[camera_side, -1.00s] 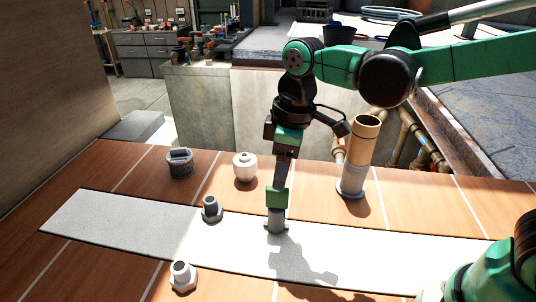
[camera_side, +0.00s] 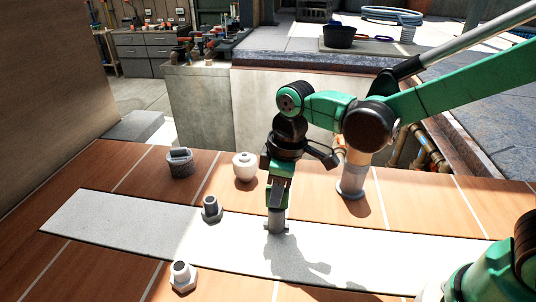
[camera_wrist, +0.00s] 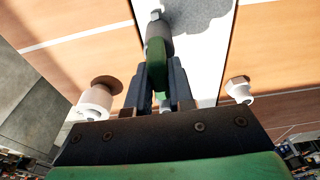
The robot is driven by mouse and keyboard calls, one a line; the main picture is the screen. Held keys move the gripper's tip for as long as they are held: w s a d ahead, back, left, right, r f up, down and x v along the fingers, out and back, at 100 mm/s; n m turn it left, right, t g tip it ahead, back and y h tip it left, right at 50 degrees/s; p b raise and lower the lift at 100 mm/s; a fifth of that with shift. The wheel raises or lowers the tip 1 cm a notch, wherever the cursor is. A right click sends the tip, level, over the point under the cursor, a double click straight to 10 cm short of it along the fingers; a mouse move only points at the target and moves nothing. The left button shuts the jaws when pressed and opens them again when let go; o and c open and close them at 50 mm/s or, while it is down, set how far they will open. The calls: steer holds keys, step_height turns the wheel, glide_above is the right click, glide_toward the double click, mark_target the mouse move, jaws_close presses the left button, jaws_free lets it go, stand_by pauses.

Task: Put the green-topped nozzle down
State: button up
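The green-topped nozzle (camera_side: 276,225) stands upright on the pale strip, its grey lower part in clear view in the side view. My gripper (camera_side: 278,204) has come down over it from above, and its dark fingers hide most of the green top in the side view. In the wrist view the green top (camera_wrist: 155,58) lies between the two fingers of my gripper (camera_wrist: 159,72), with the grey part beyond it. The fingers are close on both sides of the green; whether they press on it cannot be told.
The pale strip (camera_side: 110,222) crosses the brown tiled deck. A grey fitting (camera_side: 211,209) stands on it to the left, with a pale fitting (camera_side: 182,277) in front. A white pot (camera_side: 245,167), a dark ring-like part (camera_side: 180,163) and an upright pipe piece (camera_side: 352,178) stand behind.

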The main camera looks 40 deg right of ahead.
steer(key=shift+r, duration=0.1)
jaws_close()
step_height(320, 180, up, 19)
steer(key=s+d+r, duration=0.2)
steer(key=s+d, duration=0.3)
steer(key=s+d+f, duration=0.1)
steer(key=s+d, duration=0.2)
steer(key=s, duration=0.5)
step_height(320, 180, down, 20)
steer(key=shift+d, duration=0.25)
steer(key=shift+w, duration=0.15)
steer(key=o, duration=0.7)
jaws_free()
steer(key=shift+f, duration=0.1)
